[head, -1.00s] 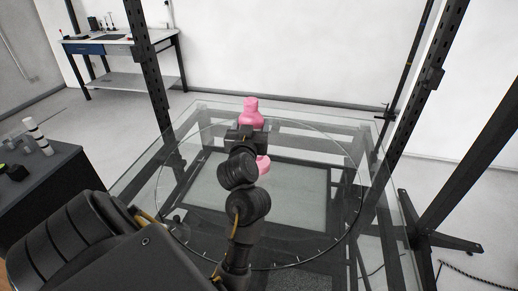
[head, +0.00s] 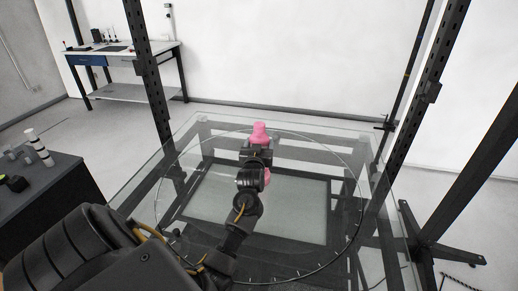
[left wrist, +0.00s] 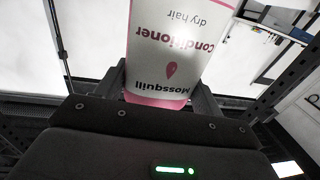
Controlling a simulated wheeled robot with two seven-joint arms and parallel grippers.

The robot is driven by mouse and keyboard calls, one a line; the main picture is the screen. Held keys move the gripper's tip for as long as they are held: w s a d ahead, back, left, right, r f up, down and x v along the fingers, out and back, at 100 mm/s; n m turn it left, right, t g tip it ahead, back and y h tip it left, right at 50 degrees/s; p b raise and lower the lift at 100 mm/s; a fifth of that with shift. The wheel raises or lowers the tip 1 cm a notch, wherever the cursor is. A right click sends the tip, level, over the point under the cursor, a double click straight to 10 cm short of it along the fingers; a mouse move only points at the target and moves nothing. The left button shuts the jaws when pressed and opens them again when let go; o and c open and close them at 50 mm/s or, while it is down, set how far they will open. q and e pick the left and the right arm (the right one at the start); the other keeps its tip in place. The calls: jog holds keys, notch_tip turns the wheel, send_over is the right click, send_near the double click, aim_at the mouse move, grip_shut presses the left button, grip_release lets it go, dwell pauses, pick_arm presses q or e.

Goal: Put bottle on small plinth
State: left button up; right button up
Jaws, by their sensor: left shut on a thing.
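The bottle (head: 259,132) is pink at its top in the head view, showing above my left gripper (head: 257,151). In the left wrist view the bottle (left wrist: 172,50) has a white label reading "Mosquill Conditioner dry hair" and a pink edge. My left gripper (left wrist: 160,90) is shut on it, one finger on each side. A second pink patch (head: 267,181) shows beside my left wrist; I cannot tell whether it is part of the bottle or a reflection. The bottle's base is hidden in the head view, so contact below is unclear. I cannot make out a small plinth. My right gripper is out of view.
The round glass turntable (head: 190,161) lies on a dark-framed glass table below my left arm. Dark perforated posts (head: 148,75) stand at left and right. A dark cabinet (head: 45,195) with small items is at left. A workbench (head: 120,52) stands at the back left.

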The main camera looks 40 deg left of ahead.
pick_arm(q)
notch_tip(320, 180, down, 2)
jog(key=shift+f, duration=0.1)
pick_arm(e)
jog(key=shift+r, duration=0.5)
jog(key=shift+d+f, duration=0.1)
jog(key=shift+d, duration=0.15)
pick_arm(q)
jog(key=o, duration=1.2)
jog(key=shift+s+f, duration=0.1)
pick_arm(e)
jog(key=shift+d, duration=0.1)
pick_arm(q)
jog(key=b+v, duration=0.1)
jog(key=v, duration=1.1)
jog(key=shift+b, duration=0.4)
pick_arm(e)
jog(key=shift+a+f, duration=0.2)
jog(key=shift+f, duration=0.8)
